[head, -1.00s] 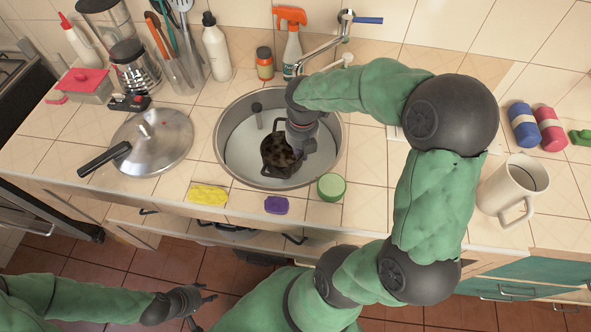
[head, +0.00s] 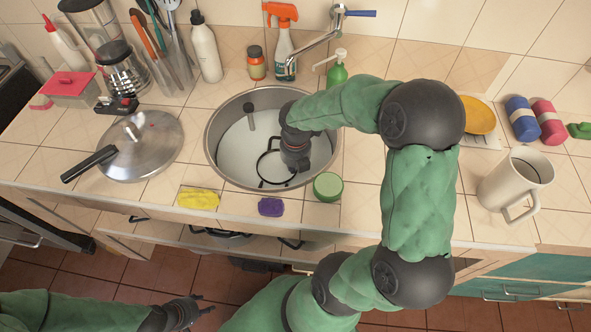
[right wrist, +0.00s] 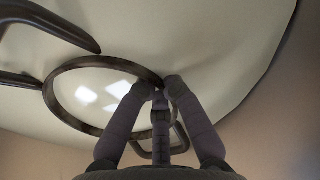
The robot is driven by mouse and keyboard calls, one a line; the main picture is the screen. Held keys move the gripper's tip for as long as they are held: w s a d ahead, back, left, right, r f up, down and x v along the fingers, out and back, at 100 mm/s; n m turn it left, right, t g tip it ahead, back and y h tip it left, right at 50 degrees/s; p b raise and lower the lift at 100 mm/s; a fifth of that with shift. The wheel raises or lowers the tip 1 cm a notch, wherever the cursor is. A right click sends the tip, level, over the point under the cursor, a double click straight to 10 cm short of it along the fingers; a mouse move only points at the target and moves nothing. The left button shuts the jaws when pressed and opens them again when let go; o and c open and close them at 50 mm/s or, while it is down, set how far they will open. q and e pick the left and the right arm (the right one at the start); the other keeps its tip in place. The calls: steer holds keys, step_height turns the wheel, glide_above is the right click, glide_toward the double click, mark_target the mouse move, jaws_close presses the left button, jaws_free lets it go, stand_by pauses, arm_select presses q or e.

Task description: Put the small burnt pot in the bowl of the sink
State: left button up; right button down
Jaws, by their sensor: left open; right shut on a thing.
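The sink bowl (head: 224,150) is round and metal, set in the tiled counter. In it, the small pot (head: 261,168) shows as a dark round rim with loop handles; the area inside the rim looks pale, and its body is not visible. In the right wrist view the pot's rim (right wrist: 51,100) also encloses a pale, shiny area. My right gripper (head: 296,166) reaches down into the sink, its fingers (right wrist: 160,88) shut on the pot at the rim's right side. My left gripper (head: 196,310) is open and empty, low in front of the counter.
A dark upright peg (head: 249,115) stands in the sink. The faucet (head: 318,43) and green dispenser (head: 337,73) are behind it. A yellow sponge (head: 198,199), purple sponge (head: 270,207) and green round tub (head: 327,186) line the front.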

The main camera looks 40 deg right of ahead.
steer(key=c, duration=1.4)
jaws_free()
steer(key=shift+f, duration=0.1)
step_height(320, 180, up, 12)
steer(key=p, duration=0.4)
steer(key=shift+r+p, duration=0.2)
steer(key=shift+p, duration=0.2)
